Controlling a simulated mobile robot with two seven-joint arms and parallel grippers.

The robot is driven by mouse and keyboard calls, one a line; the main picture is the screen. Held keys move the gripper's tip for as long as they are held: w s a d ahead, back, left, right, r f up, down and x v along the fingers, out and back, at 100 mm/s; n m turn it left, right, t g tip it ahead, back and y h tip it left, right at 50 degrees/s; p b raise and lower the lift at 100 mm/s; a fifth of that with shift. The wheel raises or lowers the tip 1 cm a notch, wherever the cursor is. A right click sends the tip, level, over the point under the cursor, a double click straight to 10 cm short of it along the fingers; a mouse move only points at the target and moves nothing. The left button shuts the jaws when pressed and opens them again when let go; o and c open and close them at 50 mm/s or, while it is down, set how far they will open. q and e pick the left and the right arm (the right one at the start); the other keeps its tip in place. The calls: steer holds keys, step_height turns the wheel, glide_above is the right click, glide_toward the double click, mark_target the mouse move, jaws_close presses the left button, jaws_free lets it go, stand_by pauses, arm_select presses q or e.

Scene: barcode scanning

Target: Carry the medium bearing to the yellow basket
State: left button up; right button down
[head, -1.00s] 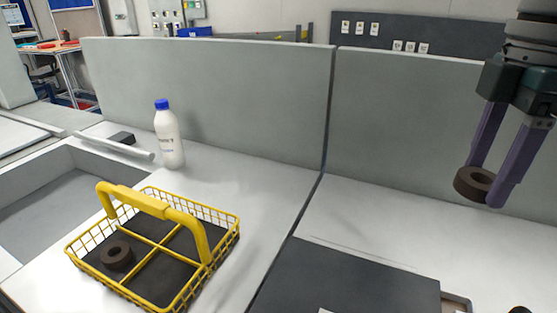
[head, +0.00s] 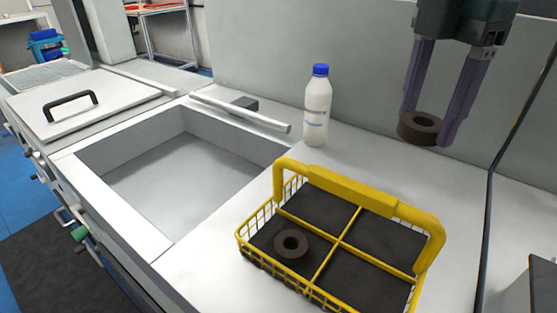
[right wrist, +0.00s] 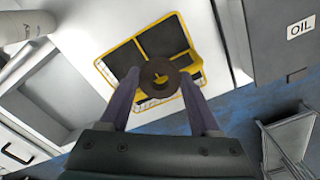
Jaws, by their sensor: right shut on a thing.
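My right gripper (head: 432,125) is shut on a dark brown ring, the bearing (head: 419,127), and holds it in the air, up and to the right of the yellow basket. The bearing also shows between the fingers in the right wrist view (right wrist: 158,75). The yellow basket (head: 345,243) stands on the white worktop, with a raised handle, yellow dividers and dark-floored compartments. Another dark ring (head: 291,245) lies in its near left compartment. In the right wrist view the basket (right wrist: 110,72) is partly hidden behind the bearing and fingers. My left gripper is not in view.
A white bottle with a blue cap (head: 317,108) stands behind the basket, near the back panel. An empty sink-like recess (head: 180,180) lies to the left. A grey box marked OIL (right wrist: 285,45) shows in the right wrist view.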

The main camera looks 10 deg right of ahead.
step_height(320, 180, down, 6)
steer(key=r+b, duration=0.1)
steer(key=b, duration=0.2)
glide_above(385, 238)
step_height(385, 238, down, 10)
steer(key=shift+r, duration=0.2)
steer(key=shift+f+b, duration=0.5)
steer(key=shift+f, duration=1.8)
steer(key=shift+f, duration=0.15)
steer(key=shift+c, duration=0.6)
jaws_free()
